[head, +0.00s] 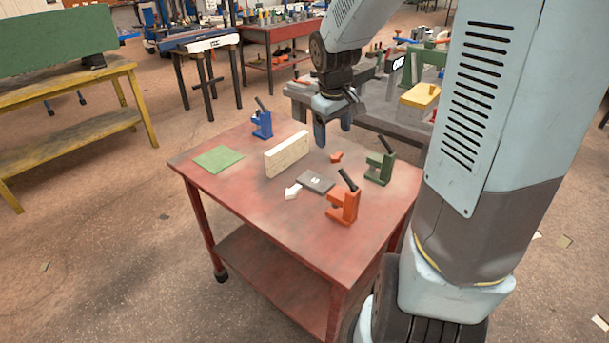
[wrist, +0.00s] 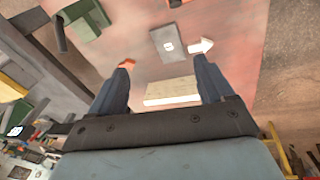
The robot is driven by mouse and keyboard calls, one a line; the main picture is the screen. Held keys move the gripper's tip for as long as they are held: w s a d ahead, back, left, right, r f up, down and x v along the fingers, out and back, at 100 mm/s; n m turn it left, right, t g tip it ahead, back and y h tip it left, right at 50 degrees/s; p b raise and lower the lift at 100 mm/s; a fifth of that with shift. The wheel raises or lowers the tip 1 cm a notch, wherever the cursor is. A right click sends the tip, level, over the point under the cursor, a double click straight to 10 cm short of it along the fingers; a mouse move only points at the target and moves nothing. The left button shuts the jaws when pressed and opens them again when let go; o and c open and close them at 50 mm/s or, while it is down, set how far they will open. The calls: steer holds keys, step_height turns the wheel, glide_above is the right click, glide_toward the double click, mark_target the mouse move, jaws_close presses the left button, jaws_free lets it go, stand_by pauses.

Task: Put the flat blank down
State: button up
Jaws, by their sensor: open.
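A cream, speckled blank (head: 287,154) stands on its long narrow edge in the middle of the red table (head: 235,200). It also shows in the wrist view (wrist: 172,91), between my fingers in the picture. A dark grey plate (head: 316,181) with a small white mark lies flat nearer the front, with a white arrow (head: 292,191) beside it. My gripper (head: 333,130) is open and empty, fingers downward, over the far part of the table, to the right of the blank. In the wrist view my spread fingers (wrist: 163,62) hold nothing. I cannot tell how high they are.
A blue clamp (head: 262,122), a green clamp (head: 381,164) and an orange clamp (head: 343,203) stand around the table. A small orange piece (head: 336,157) lies near the gripper. A green flat square (head: 219,159) lies at the left. The table's front left is clear.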

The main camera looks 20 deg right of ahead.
steer(key=n+y, duration=0.2)
glide_toward(316, 180)
steer(key=shift+g, duration=0.3)
steer(key=f, duration=0.2)
steer(key=w+f, duration=0.1)
steer(key=f, duration=0.5)
steer(key=shift+w+a+f, duration=0.1)
steer(key=shift+w+a, duration=0.05)
steer(key=shift+a, duration=0.25)
steer(key=c, duration=0.9)
